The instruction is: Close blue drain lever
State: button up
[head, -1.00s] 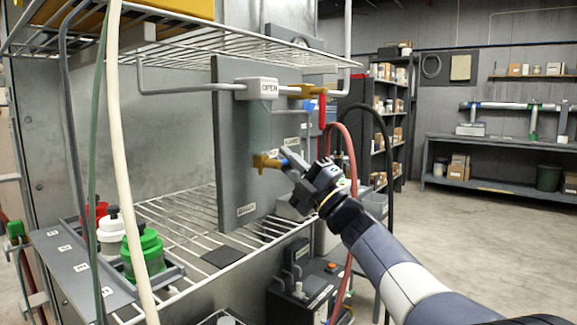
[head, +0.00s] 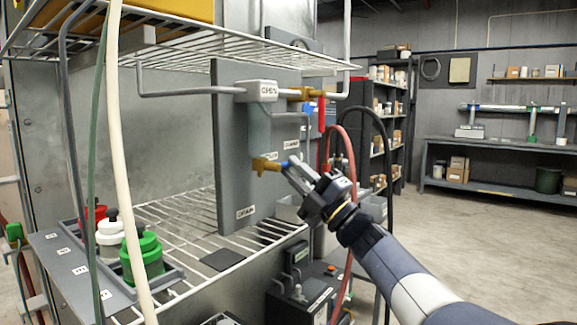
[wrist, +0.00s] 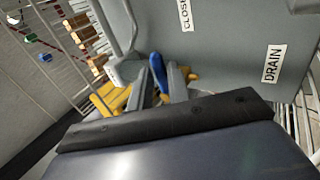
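The blue drain lever (head: 284,163) sticks out from a brass valve (head: 264,164) at the right edge of a grey panel (head: 230,150). Its blue handle (wrist: 156,66) also shows in the wrist view, along with yellow valve parts. My gripper (head: 290,168) is at the handle, reaching in from the lower right. In the wrist view my two fingers (wrist: 162,84) stand apart with the blue handle between them. I cannot tell whether either finger touches it. The fingers hide part of the handle in the head view. A DRAIN label (wrist: 272,63) is on the panel.
A red lever (head: 322,115) hangs from an upper brass valve (head: 306,94), near an OPEN label (head: 268,89). Red and black hoses hang behind my gripper. A wire shelf (head: 190,225) lies below, with jars (head: 142,257) at left. Open floor is at right.

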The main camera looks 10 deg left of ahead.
jog(key=v, duration=0.8)
jog(key=shift+m, duration=0.3)
jog(key=x, duration=1)
jog(key=shift+w+a+r, duration=0.15)
jog(key=shift+a, duration=0.1)
jog(key=shift+d, duration=0.1)
jog(key=shift+m+t+h+p, duration=0.3)
jog(key=shift+m+t+h, duration=0.1)
jog(key=shift+m+t, duration=0.4)
jog(key=shift+f+m, duration=0.2)
jog(key=shift+m, duration=0.1)
dwell(0.5)
